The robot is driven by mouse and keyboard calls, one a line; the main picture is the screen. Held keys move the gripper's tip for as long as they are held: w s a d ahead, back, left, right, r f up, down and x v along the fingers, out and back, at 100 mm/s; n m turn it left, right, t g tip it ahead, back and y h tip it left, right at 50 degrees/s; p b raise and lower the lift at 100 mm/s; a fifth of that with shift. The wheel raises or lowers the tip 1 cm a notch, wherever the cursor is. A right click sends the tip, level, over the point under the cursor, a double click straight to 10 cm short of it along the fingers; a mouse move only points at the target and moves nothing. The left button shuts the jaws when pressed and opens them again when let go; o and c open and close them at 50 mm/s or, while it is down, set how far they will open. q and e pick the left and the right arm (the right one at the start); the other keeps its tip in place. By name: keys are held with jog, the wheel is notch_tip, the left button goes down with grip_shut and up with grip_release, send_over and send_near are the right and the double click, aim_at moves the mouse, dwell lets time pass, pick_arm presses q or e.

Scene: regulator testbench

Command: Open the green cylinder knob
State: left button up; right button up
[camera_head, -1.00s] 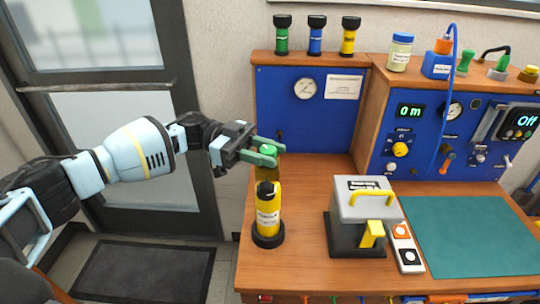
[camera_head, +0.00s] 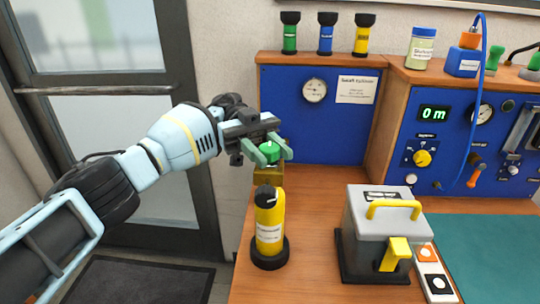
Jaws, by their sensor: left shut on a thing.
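The green knob (camera_head: 268,156) sits on top of a brass-coloured valve body (camera_head: 266,175), just behind a yellow cylinder (camera_head: 269,222) standing upright in a black base on the bench. My left gripper (camera_head: 271,151) is at the knob with its green-tinted fingers on either side, shut on it. The fingers hide part of the knob's sides. My right gripper is not in view.
A grey box with a yellow handle (camera_head: 383,232) stands to the right on the wooden bench (camera_head: 308,232). A blue gauge panel (camera_head: 300,118) is behind the knob. Small green, blue and yellow cylinders stand on the shelf above. The bench between cylinder and box is clear.

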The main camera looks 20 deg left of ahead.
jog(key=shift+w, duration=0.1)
pick_arm(q)
jog(key=o, duration=0.8)
jog(key=shift+o, duration=0.7)
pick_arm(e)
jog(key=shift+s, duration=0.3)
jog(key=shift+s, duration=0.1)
